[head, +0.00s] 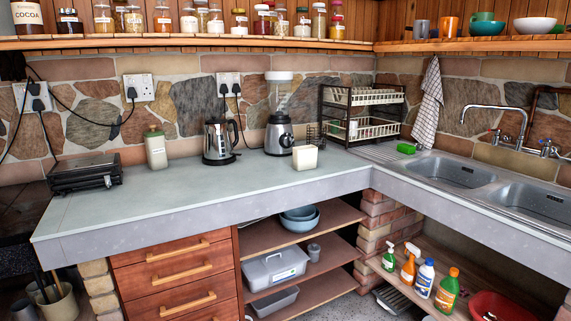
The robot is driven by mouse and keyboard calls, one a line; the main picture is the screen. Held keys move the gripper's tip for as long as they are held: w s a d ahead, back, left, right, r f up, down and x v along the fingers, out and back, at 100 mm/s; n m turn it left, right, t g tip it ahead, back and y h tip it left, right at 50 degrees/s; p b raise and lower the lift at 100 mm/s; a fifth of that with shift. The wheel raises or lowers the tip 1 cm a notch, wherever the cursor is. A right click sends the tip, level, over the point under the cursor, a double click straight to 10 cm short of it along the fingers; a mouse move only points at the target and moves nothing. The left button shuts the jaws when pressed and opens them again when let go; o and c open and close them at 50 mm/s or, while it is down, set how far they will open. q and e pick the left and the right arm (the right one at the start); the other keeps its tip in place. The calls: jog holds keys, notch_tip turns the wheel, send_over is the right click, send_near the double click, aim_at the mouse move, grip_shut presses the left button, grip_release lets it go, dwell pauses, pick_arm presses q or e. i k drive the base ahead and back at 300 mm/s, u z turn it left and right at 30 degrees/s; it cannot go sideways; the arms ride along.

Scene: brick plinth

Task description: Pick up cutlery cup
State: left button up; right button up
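A small cream, box-shaped container (305,158), which looks like the cutlery cup, stands upright on the grey countertop (200,195). It is right of the blender (279,135) and in front of a small dark wire holder (316,133) beside the dish rack. No cutlery shows in it, but its inside is mostly hidden. Neither of my grippers is in view.
A two-tier dish rack (362,128) stands in the corner, with a green sponge (406,148) in front. A kettle (218,141), a canister (155,148) and a black grill (85,173) stand leftward. Sinks (452,172) are right. The front counter is clear.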

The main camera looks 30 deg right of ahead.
aim_at(305, 158)
jog(key=z, duration=0.7)
jog(key=i, duration=0.65)
jog(key=z, duration=0.7)
jog(key=i, duration=0.95)
jog(key=u, duration=0.35)
